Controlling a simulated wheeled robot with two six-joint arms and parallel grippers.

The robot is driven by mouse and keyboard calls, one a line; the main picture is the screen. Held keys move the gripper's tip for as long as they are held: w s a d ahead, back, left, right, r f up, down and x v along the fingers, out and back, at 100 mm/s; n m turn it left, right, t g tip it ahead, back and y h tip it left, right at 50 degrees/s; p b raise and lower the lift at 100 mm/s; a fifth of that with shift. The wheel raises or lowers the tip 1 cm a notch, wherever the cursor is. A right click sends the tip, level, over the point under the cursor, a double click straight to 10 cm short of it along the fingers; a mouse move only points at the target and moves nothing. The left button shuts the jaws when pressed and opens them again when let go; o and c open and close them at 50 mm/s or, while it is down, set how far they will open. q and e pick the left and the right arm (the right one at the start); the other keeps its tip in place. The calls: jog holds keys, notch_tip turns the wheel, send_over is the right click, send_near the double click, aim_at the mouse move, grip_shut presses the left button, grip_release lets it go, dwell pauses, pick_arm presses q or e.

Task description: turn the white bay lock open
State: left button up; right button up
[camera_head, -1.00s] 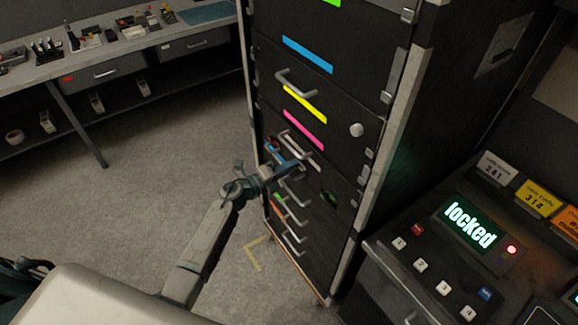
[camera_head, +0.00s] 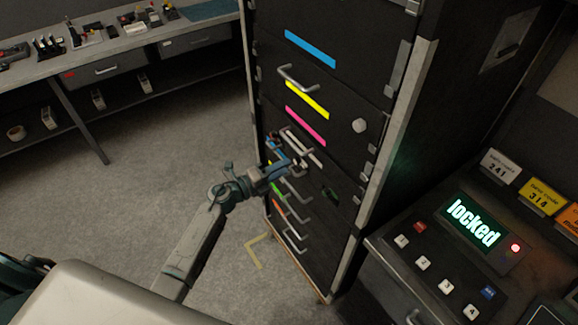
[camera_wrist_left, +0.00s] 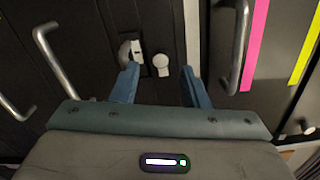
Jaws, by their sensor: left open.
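The tall dark cabinet (camera_head: 385,60) has drawers marked with coloured stripes. The white stripe (camera_head: 316,157) is below the pink one, partly behind my left gripper (camera_head: 301,164), which is at the cabinet front. In the left wrist view my left gripper (camera_wrist_left: 158,84) is open, with two blue fingers pointing at the drawer fronts. A pale round knob (camera_wrist_left: 161,63) shows between the fingertips, beside a small white plate (camera_wrist_left: 138,52). I see nothing held, and cannot tell whether the fingers touch the front. My right gripper is not in view.
Bar handles (camera_wrist_left: 240,45) stick out on both sides of the fingers. A console screen (camera_head: 474,222) at right reads "locked", beside a lit red lamp (camera_head: 515,247). A workbench (camera_head: 100,55) stands at back left; the floor between is open.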

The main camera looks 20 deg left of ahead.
pick_arm(q)
jog(key=b+v, duration=0.1)
jog(key=v, duration=0.6)
jog(key=shift+b, duration=0.35)
